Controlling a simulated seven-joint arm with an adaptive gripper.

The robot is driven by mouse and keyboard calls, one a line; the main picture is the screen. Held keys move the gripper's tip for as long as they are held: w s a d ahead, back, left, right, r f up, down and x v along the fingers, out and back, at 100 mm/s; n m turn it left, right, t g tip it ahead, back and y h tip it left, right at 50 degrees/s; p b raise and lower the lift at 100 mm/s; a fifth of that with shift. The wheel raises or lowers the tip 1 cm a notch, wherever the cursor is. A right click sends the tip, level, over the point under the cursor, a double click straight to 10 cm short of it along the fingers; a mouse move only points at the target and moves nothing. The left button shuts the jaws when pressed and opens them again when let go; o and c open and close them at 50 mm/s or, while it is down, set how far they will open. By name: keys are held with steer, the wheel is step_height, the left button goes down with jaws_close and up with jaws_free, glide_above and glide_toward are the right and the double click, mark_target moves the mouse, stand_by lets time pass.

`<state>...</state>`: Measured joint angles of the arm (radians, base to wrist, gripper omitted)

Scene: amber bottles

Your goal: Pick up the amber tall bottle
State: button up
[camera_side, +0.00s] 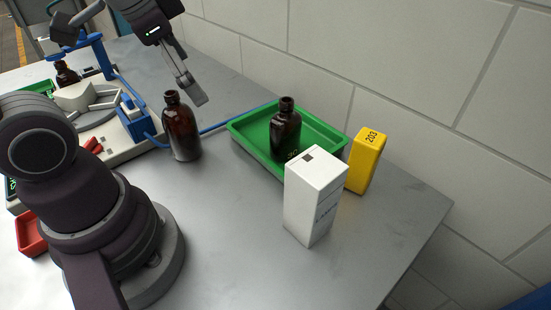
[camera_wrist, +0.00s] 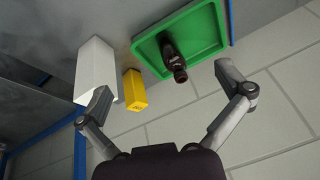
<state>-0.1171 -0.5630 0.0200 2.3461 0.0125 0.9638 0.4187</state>
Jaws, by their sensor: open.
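One amber bottle (camera_side: 181,132) stands upright on the metal table. A similar amber bottle (camera_side: 286,132) stands in the green tray (camera_side: 322,126), partly behind the white box; I cannot tell which one is meant by "tall". My gripper (camera_side: 193,90) is raised, close to the table bottle in the side picture and left of the tray. In the wrist view my gripper (camera_wrist: 165,92) has its fingers spread wide with nothing between the tips. The tray bottle (camera_wrist: 173,58) shows beyond the fingers there, inside the green tray (camera_wrist: 205,38). The table bottle is not seen in the wrist view.
A white box (camera_side: 313,195) and a yellow box (camera_side: 366,158) stand at the tray's near right. A smaller-looking amber bottle (camera_side: 66,75) is at the white and blue apparatus (camera_side: 85,105) on the left. A wall runs behind the table. The front right table area is clear.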

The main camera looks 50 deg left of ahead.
steer(key=w+a+m+g, duration=0.2)
steer(key=a+m, duration=0.4)
steer(key=m+g, duration=0.3)
steer(key=m, duration=0.5)
glide_above(177, 113)
steer(key=a, duration=0.1)
steer(key=f, duration=0.3)
steer(key=shift+w+f, duration=0.15)
steer(key=shift+w, duration=0.2)
steer(key=f, duration=1)
steer(key=shift+s+a+f, duration=0.1)
steer(key=shift+a, duration=0.3)
steer(key=c, duration=1.3)
